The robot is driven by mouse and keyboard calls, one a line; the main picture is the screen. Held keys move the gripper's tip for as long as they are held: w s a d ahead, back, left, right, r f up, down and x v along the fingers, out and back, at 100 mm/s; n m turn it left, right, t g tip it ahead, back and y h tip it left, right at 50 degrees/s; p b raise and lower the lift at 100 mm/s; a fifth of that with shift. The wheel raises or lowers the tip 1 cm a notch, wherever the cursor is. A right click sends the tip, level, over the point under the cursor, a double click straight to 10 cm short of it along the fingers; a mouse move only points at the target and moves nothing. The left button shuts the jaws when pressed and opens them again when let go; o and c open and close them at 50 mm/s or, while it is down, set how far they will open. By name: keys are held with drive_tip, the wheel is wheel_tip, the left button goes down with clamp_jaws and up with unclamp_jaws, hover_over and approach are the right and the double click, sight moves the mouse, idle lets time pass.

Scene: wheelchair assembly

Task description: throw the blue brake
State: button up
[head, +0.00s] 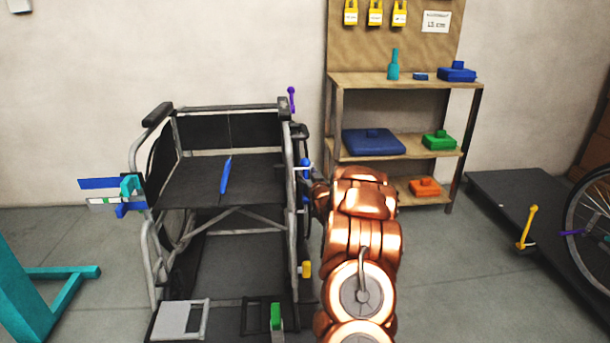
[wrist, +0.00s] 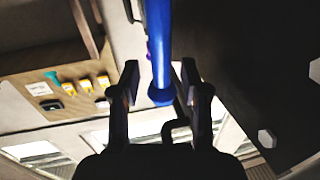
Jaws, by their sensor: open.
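The wheelchair (head: 230,190) stands left of my arm in the head view. The blue brake (head: 305,172) is an upright lever on the chair's right side, close to the end of my arm. In the wrist view the blue brake (wrist: 158,45) is a long rod with a rounded end, coming down from the top edge. My gripper (wrist: 160,78) is open, with one finger on each side of the rod's end. A gap shows beside each finger, so the fingers look apart from it. The gripper is mostly hidden behind my arm in the head view.
A purple-tipped lever (head: 291,98) rises above the chair's right side. A blue pen-like piece (head: 225,174) lies on the seat. A shelf unit (head: 405,80) with coloured parts stands behind my arm. A dark platform (head: 525,215) is at the right.

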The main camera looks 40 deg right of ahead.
drive_tip(key=shift+x, duration=0.95)
drive_tip(key=shift+a, duration=0.1)
drive_tip(key=shift+c, duration=0.4)
clamp_jaws()
